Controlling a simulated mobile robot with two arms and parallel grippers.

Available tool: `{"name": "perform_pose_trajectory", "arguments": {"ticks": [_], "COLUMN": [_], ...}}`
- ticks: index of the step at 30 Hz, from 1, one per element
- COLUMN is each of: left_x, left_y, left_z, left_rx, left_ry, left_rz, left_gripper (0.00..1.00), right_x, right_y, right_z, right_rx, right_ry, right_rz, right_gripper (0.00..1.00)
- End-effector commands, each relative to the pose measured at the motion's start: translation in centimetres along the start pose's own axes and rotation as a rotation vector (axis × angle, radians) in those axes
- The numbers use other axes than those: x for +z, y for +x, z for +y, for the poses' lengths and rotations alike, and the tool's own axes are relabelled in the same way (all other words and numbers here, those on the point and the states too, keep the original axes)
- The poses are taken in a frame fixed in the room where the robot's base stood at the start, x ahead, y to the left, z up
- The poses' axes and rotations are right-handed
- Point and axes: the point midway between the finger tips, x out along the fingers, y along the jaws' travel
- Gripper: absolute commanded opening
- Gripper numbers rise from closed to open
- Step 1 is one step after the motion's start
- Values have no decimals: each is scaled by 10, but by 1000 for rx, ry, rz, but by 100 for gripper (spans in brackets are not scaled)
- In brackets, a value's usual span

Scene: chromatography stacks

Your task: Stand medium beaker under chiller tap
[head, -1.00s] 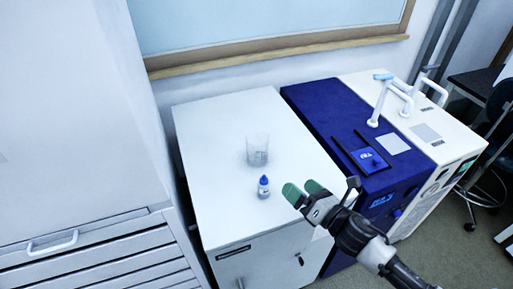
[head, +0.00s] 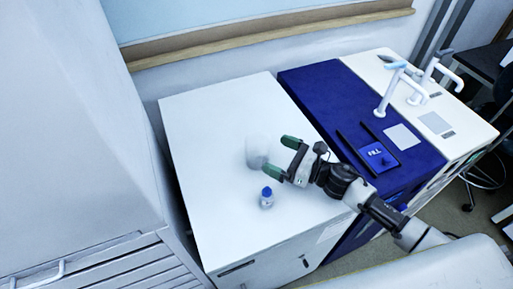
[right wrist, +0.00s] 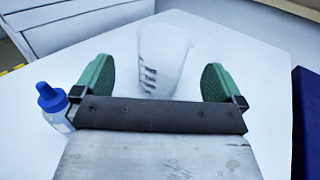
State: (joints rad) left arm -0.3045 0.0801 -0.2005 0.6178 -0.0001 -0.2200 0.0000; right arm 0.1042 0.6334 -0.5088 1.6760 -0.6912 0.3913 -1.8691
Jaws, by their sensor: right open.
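The beaker (head: 257,151), a translucent cup with dark markings, stands upright on the white cabinet top. In the right wrist view the beaker (right wrist: 163,58) shows ahead of and between the two green fingertips, with space on both sides. My right gripper (head: 279,156) is open and empty, its fingers pointing at the beaker from the right. White taps stand on the far units; the nearer tap (head: 391,92) has a blue top and rises beside the blue unit with a FILL plate (head: 377,153). My left gripper is not in view.
A small blue-capped bottle (head: 267,197) stands on the white cabinet top (head: 200,150) close to the gripper's near finger; it also shows at left in the right wrist view (right wrist: 55,108). The left and back of the top are clear. A drawer cabinet (head: 110,265) stands at left.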

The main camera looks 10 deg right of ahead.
Motion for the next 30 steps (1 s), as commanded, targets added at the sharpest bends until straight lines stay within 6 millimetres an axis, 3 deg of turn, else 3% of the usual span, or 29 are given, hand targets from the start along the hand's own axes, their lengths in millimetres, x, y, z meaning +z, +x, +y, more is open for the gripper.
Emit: {"name": "perform_pose_trajectory", "arguments": {"ticks": [6,16,26,30], "left_x": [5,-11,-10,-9], "left_y": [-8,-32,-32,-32], "left_z": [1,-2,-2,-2], "left_rx": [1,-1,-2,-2], "left_ry": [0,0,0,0], "left_rz": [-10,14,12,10], "left_gripper": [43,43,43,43], "right_x": [2,9,6,6], "right_y": [21,65,72,72], "right_z": [-1,-5,-5,-5], "right_rx": [-1,-1,-2,-2], "right_ry": [1,4,1,2], "right_rz": [0,-1,1,1], "right_gripper": [100,100,100,80]}}
